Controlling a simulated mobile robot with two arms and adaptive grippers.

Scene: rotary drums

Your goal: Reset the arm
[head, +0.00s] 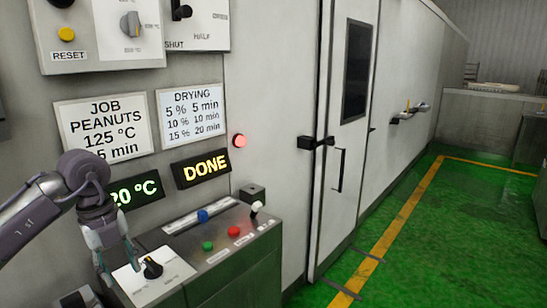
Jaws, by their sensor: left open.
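My left arm comes in from the left edge, and its gripper (117,262) points down over the left end of the control console. Its jaws are open and hold nothing that I can see. The fingers are just left of a black rotary knob (152,268) on a white plate. I cannot tell whether a fingertip touches the plate. The arm hides part of the job sign (105,120) and the left of the temperature display (135,192). My right gripper is not in view.
The console (235,232) carries blue, green and red buttons and a white-tipped lever (256,207). A display (201,168) reads DONE, beside a lit red lamp (239,141). A panel with a yellow reset button (66,34) hangs above. A closed door (345,120) and clear green floor (430,230) lie right.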

